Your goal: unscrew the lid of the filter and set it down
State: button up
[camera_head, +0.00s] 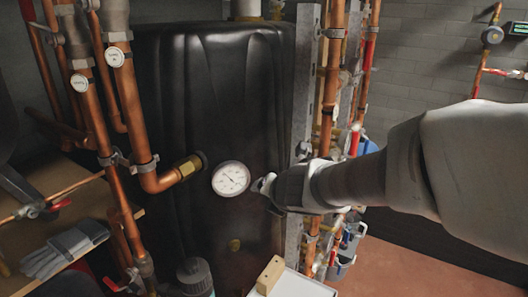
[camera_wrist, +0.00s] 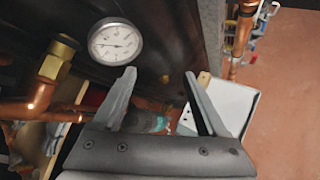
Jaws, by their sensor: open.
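A dark grey canister with a round lid (camera_head: 190,266), which looks like the filter, stands low at the bottom edge of the head view. Its lower part is cut off there. In the wrist view a grey rounded shape (camera_wrist: 150,122), probably the same canister, shows partly between and behind my fingers. My gripper (camera_head: 264,184) is beside the round gauge, above and to the right of the canister and apart from it. In the wrist view my gripper (camera_wrist: 160,73) has its two fingers spread with nothing held between them.
A black tank (camera_head: 215,100) with a white gauge (camera_head: 231,179) stands behind my gripper. Copper pipes (camera_head: 105,120) rise at the left and others at the right. A white box (camera_head: 300,284) with a wooden block (camera_head: 270,275) is at the bottom. Gloves (camera_head: 65,250) lie on a wooden shelf.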

jog(key=s+a+f+n+g+y+b, duration=0.1)
jog(key=s+a+f+n+g+y, duration=0.15)
jog(key=a+f+n, duration=0.55)
jog(key=n+g+y+b, duration=0.15)
jog(key=n+g, duration=0.25)
jog(key=n, duration=0.4)
send_near(194, 266)
jog(key=a+f, duration=0.1)
jog(key=a, duration=0.1)
jog(key=shift+t+h, duration=0.25)
jog(key=shift+h, duration=0.05)
jog(key=b+x, duration=0.4)
jog(key=x, duration=0.4)
jog(key=shift+w+d+f+b, duration=0.1)
jog(key=shift+w+f+b, duration=0.15)
jog(key=shift+b, duration=0.15)
jog(key=shift+f, duration=0.15)
